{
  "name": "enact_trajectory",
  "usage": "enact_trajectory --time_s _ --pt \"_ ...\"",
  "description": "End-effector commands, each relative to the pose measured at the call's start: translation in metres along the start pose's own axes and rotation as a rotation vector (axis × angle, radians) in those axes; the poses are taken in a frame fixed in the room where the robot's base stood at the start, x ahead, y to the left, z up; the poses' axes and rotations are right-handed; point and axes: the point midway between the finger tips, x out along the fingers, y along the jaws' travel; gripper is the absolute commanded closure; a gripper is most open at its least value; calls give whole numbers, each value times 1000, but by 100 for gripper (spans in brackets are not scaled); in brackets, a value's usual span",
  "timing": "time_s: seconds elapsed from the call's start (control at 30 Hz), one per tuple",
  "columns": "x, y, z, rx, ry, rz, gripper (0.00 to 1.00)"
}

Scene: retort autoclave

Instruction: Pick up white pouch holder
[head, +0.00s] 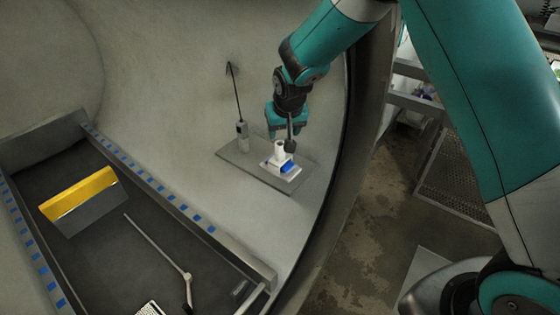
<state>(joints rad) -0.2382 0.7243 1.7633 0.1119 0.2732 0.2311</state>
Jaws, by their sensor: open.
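The white pouch holder (279,164) stands on a small grey plate (240,165) on the curved inner wall of the autoclave. It has a flat white base with a blue patch and a short white upright part. My gripper (290,145) points down at the holder's top, over its right side. The fingers are small in this view and partly overlap the holder, so I cannot tell whether they touch it. My gripper is open.
A grey device with a thin black stem (242,130) stands on the same plate, left of the holder. A dark tray (100,240) with blue-marked rails lies at lower left, with a yellow-and-grey block (80,198) and a thin rod (155,243). The autoclave's dark rim (345,150) curves close on the right.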

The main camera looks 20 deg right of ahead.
Motion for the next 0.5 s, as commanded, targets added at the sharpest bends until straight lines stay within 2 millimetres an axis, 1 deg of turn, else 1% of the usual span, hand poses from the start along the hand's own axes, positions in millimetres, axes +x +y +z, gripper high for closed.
enact_trajectory --time_s 0.03,0.1,0.2,0.37,0.47,0.5 --pt "11 0 0 0 -5 1 45" --pt "24 0 0 -1 -3 0 45" --pt "37 0 0 -1 -2 0 45" --pt "46 0 0 -1 -1 -1 45" --pt "56 0 0 -1 -4 -1 45" --pt "62 0 1 -1 -5 0 45"
